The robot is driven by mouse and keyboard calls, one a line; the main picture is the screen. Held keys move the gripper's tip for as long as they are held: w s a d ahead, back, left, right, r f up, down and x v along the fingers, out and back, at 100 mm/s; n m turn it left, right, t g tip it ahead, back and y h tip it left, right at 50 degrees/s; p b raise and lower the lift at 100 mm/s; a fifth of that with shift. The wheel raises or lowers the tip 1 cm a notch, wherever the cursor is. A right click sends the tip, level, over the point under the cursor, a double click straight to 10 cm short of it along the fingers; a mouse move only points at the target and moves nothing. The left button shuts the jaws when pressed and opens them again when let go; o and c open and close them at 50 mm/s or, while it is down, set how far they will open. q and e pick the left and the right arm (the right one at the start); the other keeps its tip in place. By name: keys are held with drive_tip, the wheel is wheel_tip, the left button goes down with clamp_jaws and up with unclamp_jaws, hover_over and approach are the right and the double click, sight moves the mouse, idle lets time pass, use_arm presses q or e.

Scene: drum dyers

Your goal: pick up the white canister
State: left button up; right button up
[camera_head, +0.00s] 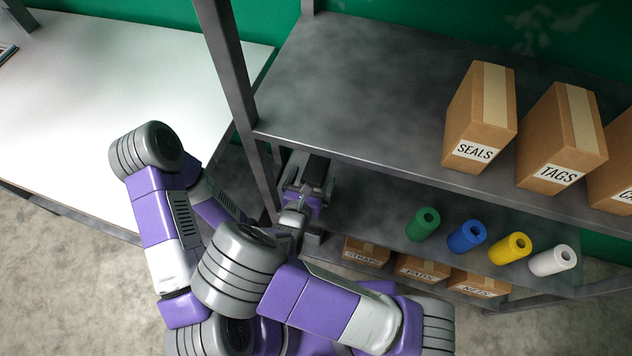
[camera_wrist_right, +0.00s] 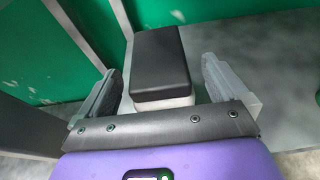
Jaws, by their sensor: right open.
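A boxy container with a black top (camera_wrist_right: 160,62) and a pale, whitish body (camera_wrist_right: 163,103) stands between the fingers of my right gripper (camera_wrist_right: 162,85) in the right wrist view. The fingers are open, one on each side, with gaps to it. In the head view my right gripper (camera_head: 308,178) is at the left end of the lower shelf, and the dark top shows there between its fingers.
Green (camera_head: 423,224), blue (camera_head: 467,237) and yellow (camera_head: 510,248) cylinders share the lower shelf. The upper shelf (camera_head: 350,90) overhangs it and carries labelled cartons (camera_head: 480,115). A dark rack post (camera_head: 228,65) is left of the gripper. A white table (camera_head: 90,90) is at left.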

drive_tip(key=shift+x, duration=1.1)
clamp_jaws()
